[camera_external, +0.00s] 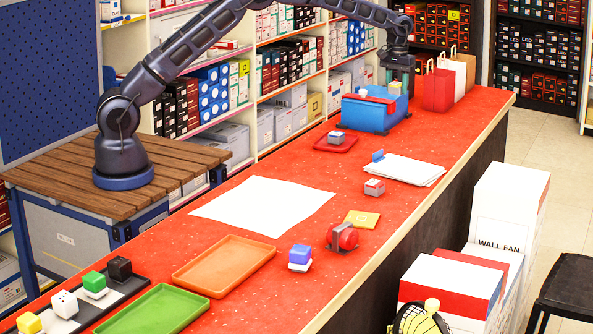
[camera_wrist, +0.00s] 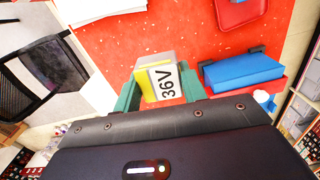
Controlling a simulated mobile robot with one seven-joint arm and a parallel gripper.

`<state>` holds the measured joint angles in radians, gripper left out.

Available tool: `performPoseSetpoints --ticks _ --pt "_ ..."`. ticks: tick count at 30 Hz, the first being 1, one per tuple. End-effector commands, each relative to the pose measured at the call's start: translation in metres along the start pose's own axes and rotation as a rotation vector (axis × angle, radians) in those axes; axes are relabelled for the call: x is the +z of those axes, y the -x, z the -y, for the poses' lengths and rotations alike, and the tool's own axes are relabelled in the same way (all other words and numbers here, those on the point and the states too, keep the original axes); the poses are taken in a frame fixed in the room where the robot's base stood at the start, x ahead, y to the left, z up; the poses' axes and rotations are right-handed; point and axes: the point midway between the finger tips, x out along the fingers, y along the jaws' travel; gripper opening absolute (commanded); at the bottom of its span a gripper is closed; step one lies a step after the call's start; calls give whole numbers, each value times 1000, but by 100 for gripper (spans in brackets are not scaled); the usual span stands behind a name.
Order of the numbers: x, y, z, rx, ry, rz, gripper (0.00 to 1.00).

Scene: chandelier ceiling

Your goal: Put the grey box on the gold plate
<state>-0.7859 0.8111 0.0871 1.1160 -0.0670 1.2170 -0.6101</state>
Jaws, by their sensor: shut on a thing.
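My gripper (camera_external: 400,84) is over the far end of the red counter, beside the blue bin. In the wrist view its green fingers (camera_wrist: 160,88) are shut on a small grey box (camera_wrist: 154,60). The box has a yellow strip and a white label reading "36V". In the external view the held box is too small and partly covered to make out clearly. The gold plate (camera_external: 361,219) is a small flat yellow square lying on the counter near its right edge, well toward the camera from my gripper. Nothing rests on it.
The blue bin (camera_external: 368,115) stands close to my gripper, with shopping bags (camera_external: 438,90) behind. A red plate (camera_external: 345,145) holds a small box. White papers (camera_external: 408,169), a grey-red box (camera_external: 374,187) and a red round object (camera_external: 343,237) lie around the gold plate.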

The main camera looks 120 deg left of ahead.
Motion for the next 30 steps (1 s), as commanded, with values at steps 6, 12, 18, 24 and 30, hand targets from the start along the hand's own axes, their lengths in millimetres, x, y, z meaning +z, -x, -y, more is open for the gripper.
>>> performPoseSetpoints --ticks 6,12,18,24,30 --pt "34 3 -27 0 -49 0 18" --pt "104 5 -74 -1 -147 0 18" --pt "182 8 -114 -1 -251 -1 18" --pt "265 10 -144 -2 -357 0 18" --pt "350 12 -164 -1 -465 -1 18"
